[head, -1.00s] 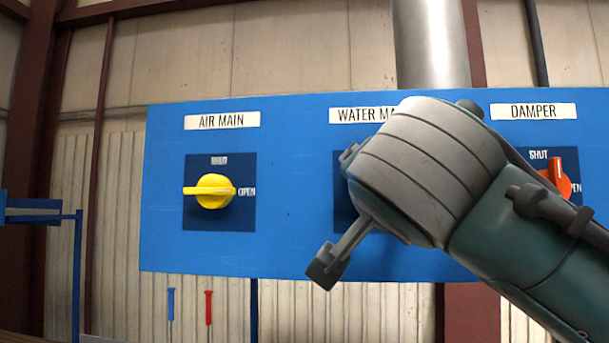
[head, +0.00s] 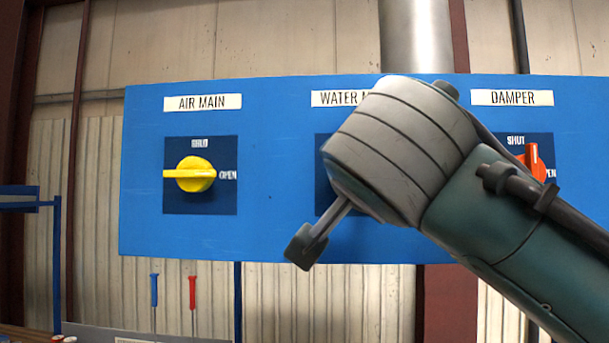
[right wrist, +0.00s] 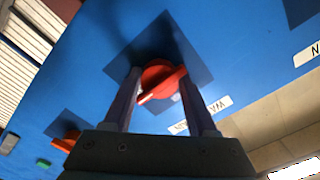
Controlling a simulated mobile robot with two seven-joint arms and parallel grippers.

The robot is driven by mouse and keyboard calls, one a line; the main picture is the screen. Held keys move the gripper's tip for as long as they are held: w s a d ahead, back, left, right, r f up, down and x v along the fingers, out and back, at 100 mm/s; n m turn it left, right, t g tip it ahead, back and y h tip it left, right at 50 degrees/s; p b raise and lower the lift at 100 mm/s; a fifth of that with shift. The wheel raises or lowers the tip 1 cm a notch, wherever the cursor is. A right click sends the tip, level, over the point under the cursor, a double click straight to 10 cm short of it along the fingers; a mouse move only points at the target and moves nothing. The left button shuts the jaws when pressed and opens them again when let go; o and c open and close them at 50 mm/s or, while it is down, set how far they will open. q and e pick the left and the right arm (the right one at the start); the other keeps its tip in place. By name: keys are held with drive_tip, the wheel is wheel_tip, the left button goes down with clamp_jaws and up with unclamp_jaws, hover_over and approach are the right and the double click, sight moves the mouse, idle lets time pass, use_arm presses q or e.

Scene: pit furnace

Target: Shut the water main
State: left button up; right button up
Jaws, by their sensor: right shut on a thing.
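The blue panel (head: 280,235) stands ahead with the WATER MAIN label (head: 335,98) partly covered by my right arm. The arm also hides the water main knob in the head view. In the right wrist view that red knob (right wrist: 160,77) sits on its dark square plate, its bar about parallel to the label's lettering, so roughly level on the panel. My right gripper (right wrist: 159,72) is shut on the knob, one finger each side. The SHUT and OPEN marks for this knob are not readable. My left gripper is not in view.
The yellow air main knob (head: 195,174) lies level at the left, and the orange damper knob (head: 533,160) points up towards SHUT, partly behind my arm. A blue (head: 154,290) and a red-handled tool (head: 192,292) show below the panel.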

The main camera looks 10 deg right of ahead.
drive_tip(key=shift+f+n+b, duration=0.25)
drive_tip(key=shift+n+b, duration=0.15)
drive_tip(key=shift+b, duration=0.5)
drive_tip(key=shift+s+d+r+n+p, duration=0.1)
drive_tip(key=shift+n+p, duration=0.1)
drive_tip(key=shift+n, duration=2.65)
drive_tip(key=shift+w+d+r+n+p, duration=0.15)
drive_tip(key=shift+n+p, duration=0.1)
drive_tip(key=shift+n, duration=2.55)
drive_tip(key=shift+s+d+r+n+p, duration=0.1)
drive_tip(key=shift+s+n+p, duration=0.1)
drive_tip(key=shift+n, duration=2.65)
drive_tip(key=shift+f, duration=0.1)
drive_tip(key=o, duration=1.4)
drive_tip(key=shift+c, duration=0.2)
